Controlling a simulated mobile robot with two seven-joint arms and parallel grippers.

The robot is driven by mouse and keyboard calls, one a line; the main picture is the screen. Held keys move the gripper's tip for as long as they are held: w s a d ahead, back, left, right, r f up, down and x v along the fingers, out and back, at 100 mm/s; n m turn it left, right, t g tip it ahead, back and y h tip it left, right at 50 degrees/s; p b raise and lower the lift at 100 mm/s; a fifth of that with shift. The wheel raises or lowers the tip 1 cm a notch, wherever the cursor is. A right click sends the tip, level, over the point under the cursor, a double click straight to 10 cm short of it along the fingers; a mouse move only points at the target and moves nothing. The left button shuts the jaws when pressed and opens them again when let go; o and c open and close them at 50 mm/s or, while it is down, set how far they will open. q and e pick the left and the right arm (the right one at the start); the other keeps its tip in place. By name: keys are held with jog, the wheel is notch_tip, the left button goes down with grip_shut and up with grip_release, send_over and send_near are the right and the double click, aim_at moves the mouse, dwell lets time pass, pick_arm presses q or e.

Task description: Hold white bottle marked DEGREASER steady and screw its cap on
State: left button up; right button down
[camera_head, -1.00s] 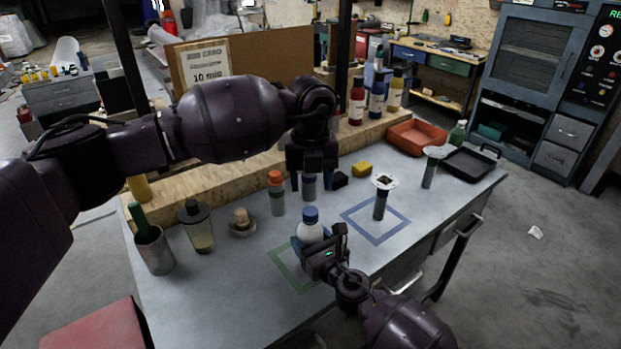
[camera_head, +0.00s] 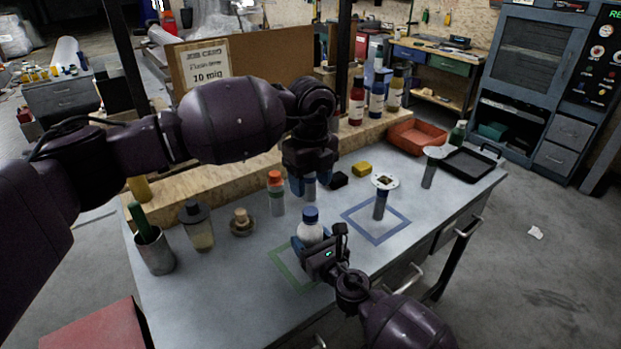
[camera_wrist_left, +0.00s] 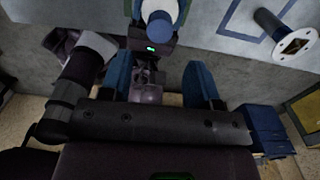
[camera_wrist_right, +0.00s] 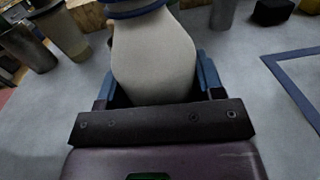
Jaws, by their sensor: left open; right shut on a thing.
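The white bottle (camera_head: 309,232) stands upright at the green square outline on the bench, with a blue cap (camera_head: 311,214) on its top. Its marking is not readable. My right gripper (camera_head: 318,250) is shut around the bottle's body, which fills the space between the fingers in the right wrist view (camera_wrist_right: 153,62). My left gripper (camera_head: 306,184) is open and empty, above the bench and behind the bottle. In the left wrist view the blue cap (camera_wrist_left: 160,27) lies beyond the fingertips, apart from them. I cannot tell how tightly the cap sits.
An orange-capped bottle (camera_head: 276,195) stands left of my left gripper. A flanged part (camera_head: 381,200) stands in the blue square. A cup (camera_head: 153,251), a dark-topped jar (camera_head: 197,227) and a small tan piece (camera_head: 241,222) are at left. A black tray (camera_head: 468,165) is at right.

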aim_at(310, 211)
pick_arm(q)
jog(key=shift+f, duration=3.9)
